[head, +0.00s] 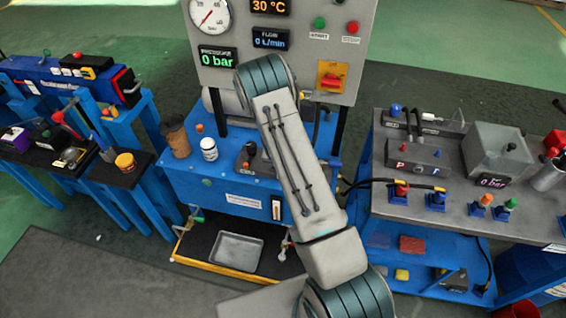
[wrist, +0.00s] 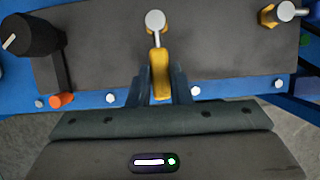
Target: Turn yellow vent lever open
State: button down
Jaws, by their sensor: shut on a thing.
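The yellow vent lever (wrist: 159,74) is in the upper middle of the wrist view. It points toward me from a round silver pivot (wrist: 155,20) on a dark grey plate. My gripper (wrist: 162,88) has one dark finger on each side of the lever and is shut on it. In the head view my own arm hides the gripper, and I cannot make out the lever there.
A black-knobbed lever (wrist: 34,36) and an orange cap (wrist: 62,100) lie to the left. A brass and silver fitting (wrist: 283,12) is at the upper right. In the head view a gauge panel (head: 275,70) stands behind my arm, and a grey-topped bench (head: 460,215) is to the right.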

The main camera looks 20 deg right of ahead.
jog(key=shift+d, duration=0.1)
jog(key=c, duration=1.3)
grip_release()
jog(key=p+v, duration=0.4)
jog(key=v, duration=1)
jog(key=shift+p, duration=0.4)
